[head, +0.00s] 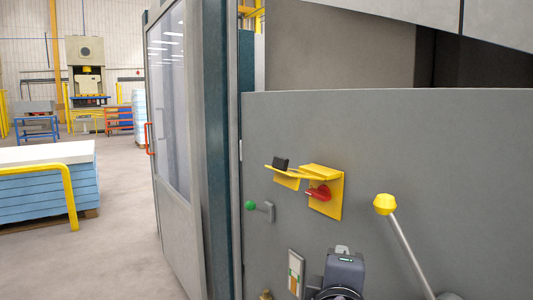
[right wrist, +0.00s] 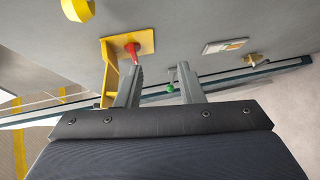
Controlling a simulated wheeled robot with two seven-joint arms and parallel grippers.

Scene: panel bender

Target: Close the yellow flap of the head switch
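The head switch is a yellow plate (head: 333,200) with a red knob (head: 318,193) on the grey machine panel. Its yellow flap (head: 308,175) stands out from the plate, clear of the knob. In the right wrist view, the flap (right wrist: 109,72) runs from the plate towards the gripper body, beside the left-hand finger. The red knob (right wrist: 132,50) is near that fingertip. My right gripper (right wrist: 160,70) is open with nothing between its fingers. It is low in the head view (head: 342,251), below the switch. I cannot tell whether it touches the flap. My left gripper is out of view.
A lever with a yellow knob (head: 385,204) rises right of the switch. A green-knobbed handle (head: 251,205) projects at the left. A label plate (head: 295,272) is below. A glazed door (head: 172,100) stands at the left, with open floor beyond it.

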